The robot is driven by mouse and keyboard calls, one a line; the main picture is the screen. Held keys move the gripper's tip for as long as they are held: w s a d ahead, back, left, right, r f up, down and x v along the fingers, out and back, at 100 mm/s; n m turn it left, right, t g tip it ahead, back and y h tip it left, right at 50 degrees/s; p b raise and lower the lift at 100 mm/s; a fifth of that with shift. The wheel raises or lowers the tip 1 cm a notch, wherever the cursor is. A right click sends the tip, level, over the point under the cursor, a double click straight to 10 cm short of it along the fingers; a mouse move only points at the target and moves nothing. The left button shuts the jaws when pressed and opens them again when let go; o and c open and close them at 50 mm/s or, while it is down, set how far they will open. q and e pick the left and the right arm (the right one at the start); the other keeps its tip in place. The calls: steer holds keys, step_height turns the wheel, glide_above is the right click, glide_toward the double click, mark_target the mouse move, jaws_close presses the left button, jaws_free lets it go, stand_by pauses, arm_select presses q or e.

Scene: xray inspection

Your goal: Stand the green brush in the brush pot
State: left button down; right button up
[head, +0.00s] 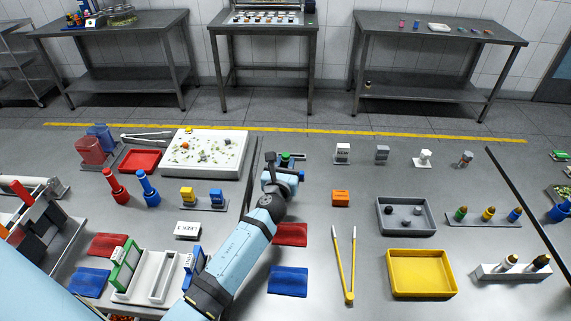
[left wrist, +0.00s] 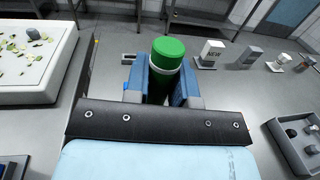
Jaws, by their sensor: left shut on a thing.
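My left gripper (head: 287,172) is near the middle of the table, at the far end of my left arm. In the left wrist view its two blue fingers (left wrist: 173,82) are shut on the sides of an upright green-topped cylinder, which I take as the green brush (left wrist: 168,52). Its lower part is dark and mostly hidden by the gripper. In the head view only a little of the green brush (head: 285,158) shows past the gripper. I cannot tell whether its bottom touches the table. I cannot pick out the brush pot with certainty. My right gripper is not in view.
A white tray (head: 239,158) of scattered bits lies left of the gripper. Red (head: 115,186) and blue (head: 147,188) handled items stand further left. An orange block (head: 341,198), yellow tongs (head: 338,265) and a grey tray (head: 428,227) lie right. Small blocks line the back.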

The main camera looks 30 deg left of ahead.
arm_select(q)
steer(key=shift+f+b, duration=1.9)
steer(key=shift+f, duration=0.35)
steer(key=c, duration=0.9)
jaws_free()
steer(key=shift+r, duration=0.1)
steer(key=b+v, duration=0.1)
steer(key=v, duration=1.3)
